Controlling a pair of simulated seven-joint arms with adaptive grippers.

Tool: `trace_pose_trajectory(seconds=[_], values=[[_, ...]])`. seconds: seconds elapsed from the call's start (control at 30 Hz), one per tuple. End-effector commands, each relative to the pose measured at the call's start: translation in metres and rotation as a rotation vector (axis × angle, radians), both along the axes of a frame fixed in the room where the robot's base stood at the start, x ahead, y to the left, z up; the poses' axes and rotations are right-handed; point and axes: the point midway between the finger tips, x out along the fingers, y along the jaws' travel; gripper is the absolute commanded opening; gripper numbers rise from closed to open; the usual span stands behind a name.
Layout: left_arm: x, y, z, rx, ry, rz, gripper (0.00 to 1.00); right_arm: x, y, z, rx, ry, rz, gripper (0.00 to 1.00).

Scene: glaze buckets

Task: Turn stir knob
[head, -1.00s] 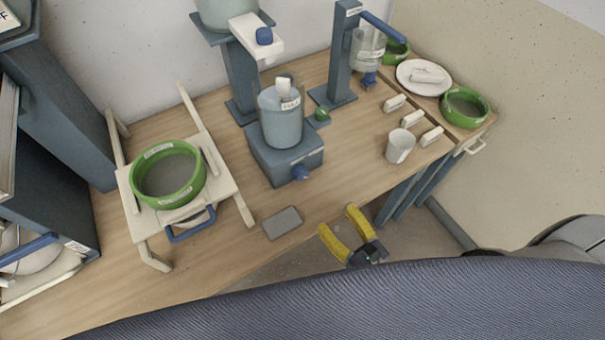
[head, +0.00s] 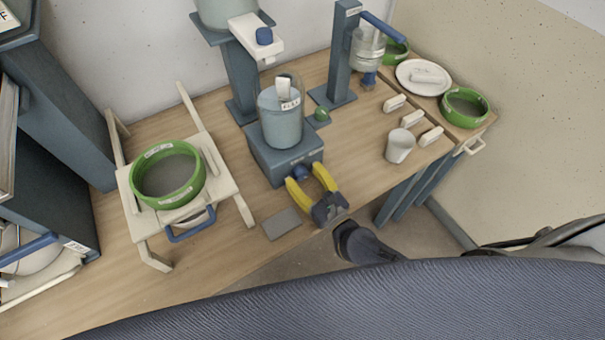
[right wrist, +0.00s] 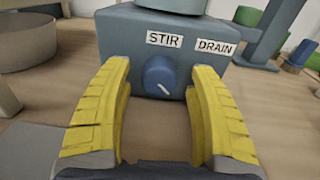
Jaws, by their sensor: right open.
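The blue stir knob (right wrist: 159,77) sits on the front of the blue-grey mixer base (right wrist: 112,38), below a STIR label (right wrist: 164,40) in the right wrist view. A pale line on the knob's face slants down to the right. In the head view the knob (head: 301,172) shows at the base's front (head: 262,161). My right gripper (head: 311,176) has yellow fingers, is open, and points at the knob. In the right wrist view its fingers (right wrist: 157,85) stand on either side of the knob with gaps, not visibly touching it. My left gripper is not in view.
A grey pad (head: 281,223) lies in front. A white cup (head: 399,147) and several white blocks stand at right. A DRAIN label (right wrist: 215,48) is beside STIR.

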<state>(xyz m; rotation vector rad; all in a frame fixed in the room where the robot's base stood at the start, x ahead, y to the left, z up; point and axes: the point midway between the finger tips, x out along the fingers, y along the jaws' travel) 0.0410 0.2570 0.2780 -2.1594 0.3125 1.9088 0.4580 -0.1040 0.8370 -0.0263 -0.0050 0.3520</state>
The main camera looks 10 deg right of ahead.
Motion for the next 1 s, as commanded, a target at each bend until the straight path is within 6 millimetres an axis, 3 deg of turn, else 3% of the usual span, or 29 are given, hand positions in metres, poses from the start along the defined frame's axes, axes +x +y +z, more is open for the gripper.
trace_pose_trajectory(seconds=[0.5, 1.0], values=[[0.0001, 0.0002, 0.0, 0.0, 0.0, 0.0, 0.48, 0.007, 0.003, 0.0002, 0.0, 0.0, 0.0, 0.58], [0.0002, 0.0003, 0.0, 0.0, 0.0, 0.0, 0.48, 0.007, 0.0028, 0.0004, 0.0, -0.001, 0.0, 0.0]])
